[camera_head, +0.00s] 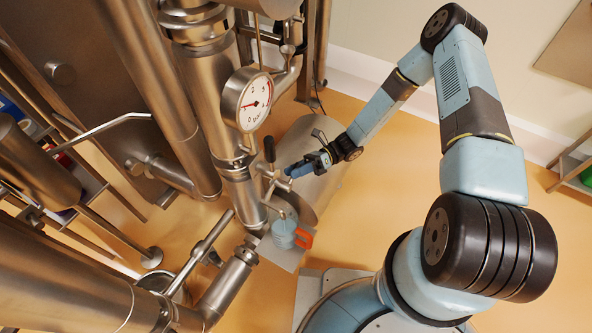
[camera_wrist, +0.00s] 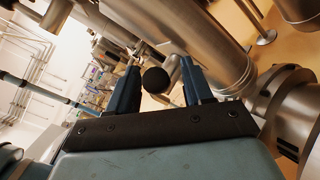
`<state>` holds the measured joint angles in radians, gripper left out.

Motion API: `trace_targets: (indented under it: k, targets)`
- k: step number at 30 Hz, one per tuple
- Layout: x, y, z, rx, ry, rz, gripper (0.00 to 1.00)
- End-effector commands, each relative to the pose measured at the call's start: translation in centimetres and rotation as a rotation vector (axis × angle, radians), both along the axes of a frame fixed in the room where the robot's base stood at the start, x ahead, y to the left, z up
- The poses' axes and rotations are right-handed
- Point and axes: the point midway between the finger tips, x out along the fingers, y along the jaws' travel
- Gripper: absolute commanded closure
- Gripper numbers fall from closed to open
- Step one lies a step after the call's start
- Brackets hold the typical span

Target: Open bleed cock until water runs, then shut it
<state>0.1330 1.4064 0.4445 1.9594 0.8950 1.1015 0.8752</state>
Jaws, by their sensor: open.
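The bleed cock (camera_head: 267,172) sits on the vertical steel pipe below the gauge. Its black-gripped lever (camera_head: 269,150) points up in the head view. My gripper (camera_head: 288,172) is just to the right of the cock, fingers pointing at it. In the wrist view my gripper (camera_wrist: 159,68) is open, and a round black knob (camera_wrist: 155,80), likely the lever's end, shows between the fingers with gaps on both sides. I cannot tell its depth. A pale blue cup (camera_head: 284,233) with an orange handle stands below the cock. No running water is visible.
A round pressure gauge (camera_head: 248,100) stands above the cock, its needle low on the scale. Thick steel pipes (camera_head: 198,90) crowd the left side. A steel cylinder (camera_head: 318,190) lies behind my gripper. Open orange floor (camera_head: 385,195) is to the right.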

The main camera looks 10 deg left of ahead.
Motion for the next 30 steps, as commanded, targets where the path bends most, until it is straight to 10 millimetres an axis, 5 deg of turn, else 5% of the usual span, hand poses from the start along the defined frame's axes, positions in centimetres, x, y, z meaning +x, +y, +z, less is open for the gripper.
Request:
trace_targets:
  k: [2, 18, 30]
  targets:
    - [0.01, -0.01, 0.0, 0.0, 0.0, 0.0, 0.5]
    - [0.03, -0.01, 0.01, 0.0, 0.0, 0.0, 1.0]
    - [0.08, -0.03, 0.02, 0.0, -0.001, -0.001, 1.0]
